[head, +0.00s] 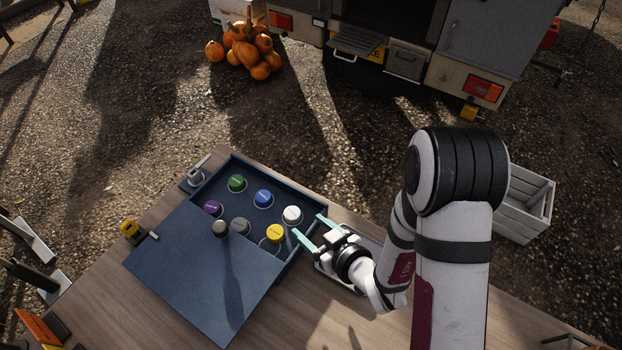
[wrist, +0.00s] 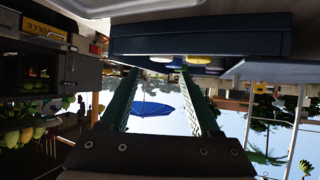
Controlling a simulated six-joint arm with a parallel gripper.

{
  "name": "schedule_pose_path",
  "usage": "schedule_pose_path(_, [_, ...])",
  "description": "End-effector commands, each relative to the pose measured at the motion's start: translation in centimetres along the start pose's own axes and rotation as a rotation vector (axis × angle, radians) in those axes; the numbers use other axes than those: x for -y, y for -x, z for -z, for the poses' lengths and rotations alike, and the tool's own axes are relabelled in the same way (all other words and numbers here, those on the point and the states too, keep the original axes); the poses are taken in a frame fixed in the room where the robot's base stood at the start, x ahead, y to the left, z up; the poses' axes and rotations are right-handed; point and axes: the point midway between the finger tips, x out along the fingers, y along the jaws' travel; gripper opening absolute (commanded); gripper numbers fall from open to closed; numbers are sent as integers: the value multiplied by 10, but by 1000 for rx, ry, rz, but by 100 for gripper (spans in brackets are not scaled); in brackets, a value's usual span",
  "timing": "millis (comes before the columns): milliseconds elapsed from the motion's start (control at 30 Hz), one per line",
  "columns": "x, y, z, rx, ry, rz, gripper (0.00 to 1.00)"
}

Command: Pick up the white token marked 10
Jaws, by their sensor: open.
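The white token (head: 292,214) sits in a ringed spot near the right edge of the open part of the blue tray (head: 286,270). Its marking is too small to read. My gripper (head: 308,225) is open and empty, its two pale green fingers spread just right of the white token, near the tray's right wall. In the wrist view, which looks upside down, the fingers (wrist: 155,95) point toward the tray wall (wrist: 200,45). A sliver of the white token (wrist: 163,58) shows beneath it.
Green (head: 237,183), blue (head: 263,198), purple (head: 212,208), grey (head: 240,226) and yellow (head: 275,233) tokens share the tray. Bare wooden tabletop (head: 300,325) lies in front.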

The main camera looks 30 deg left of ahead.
Motion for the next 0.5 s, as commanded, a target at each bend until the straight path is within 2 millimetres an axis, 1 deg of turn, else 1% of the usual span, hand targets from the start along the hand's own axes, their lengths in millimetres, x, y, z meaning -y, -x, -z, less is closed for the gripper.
schedule_pose_path(33, [3, -5, 0, -9, 6, 10, 63])
schedule_pose_path(167, [4, -24, 1, -10, 7, 11, 63])
schedule_pose_path(333, [3, -60, 1, -10, 8, 9, 63])
schedule_pose_path(400, [3, -70, 2, -11, 7, 8, 63])
schedule_pose_path(500, [3, -74, 2, -10, 6, 7, 63])
